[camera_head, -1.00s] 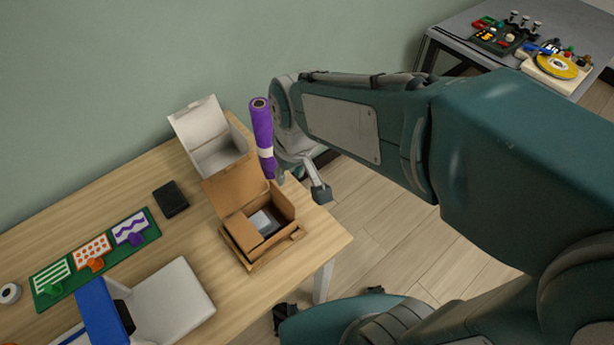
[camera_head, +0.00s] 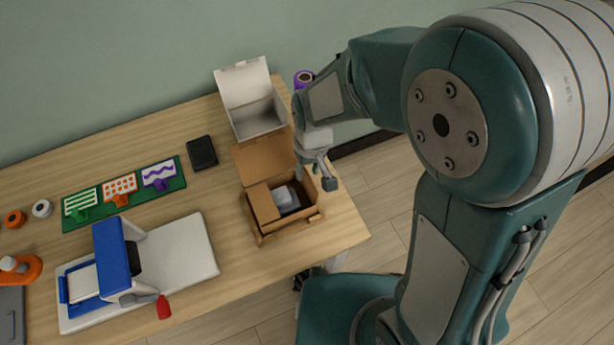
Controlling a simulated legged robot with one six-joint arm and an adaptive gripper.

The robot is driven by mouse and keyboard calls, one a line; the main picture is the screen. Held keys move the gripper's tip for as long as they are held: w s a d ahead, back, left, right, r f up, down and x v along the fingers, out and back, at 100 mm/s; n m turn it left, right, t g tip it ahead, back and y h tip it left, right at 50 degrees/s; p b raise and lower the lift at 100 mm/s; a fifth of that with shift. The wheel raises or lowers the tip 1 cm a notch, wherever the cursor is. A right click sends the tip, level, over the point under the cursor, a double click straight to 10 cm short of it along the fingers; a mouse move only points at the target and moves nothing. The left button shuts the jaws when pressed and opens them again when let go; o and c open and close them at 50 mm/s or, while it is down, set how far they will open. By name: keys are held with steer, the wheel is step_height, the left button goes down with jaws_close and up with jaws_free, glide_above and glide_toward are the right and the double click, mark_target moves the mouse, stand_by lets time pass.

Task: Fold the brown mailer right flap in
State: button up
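The brown mailer (camera_head: 262,158) stands open on the right end of the wooden table, its large lid raised at the back. A brown flap (camera_head: 263,204) lies over the left part of its opening. A grey item sits inside (camera_head: 285,197). My gripper (camera_head: 322,181) is at the mailer's right side, its fingers pointing down beside or over the right wall. The right flap cannot be made out clearly; the gripper partly covers that side. I cannot tell whether the gripper touches the mailer. Only part of the fingers shows, and their opening is unclear.
An open white box (camera_head: 247,92) stands behind the mailer. A purple roll (camera_head: 304,77) is partly hidden behind my arm. A black case (camera_head: 202,152), a green board (camera_head: 125,194) and a blue-and-white press (camera_head: 180,252) are to the left. Floor lies right of the table edge.

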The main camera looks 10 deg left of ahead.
mark_target(308, 182)
steer(key=f, duration=0.3)
steer(key=shift+s+d+f, duration=0.1)
steer(key=shift+d+f, duration=0.1)
steer(key=shift+f, duration=0.1)
steer(key=shift+a+f, duration=0.2)
steer(key=shift+f, duration=0.1)
steer(key=shift+d, duration=0.1)
jaws_close()
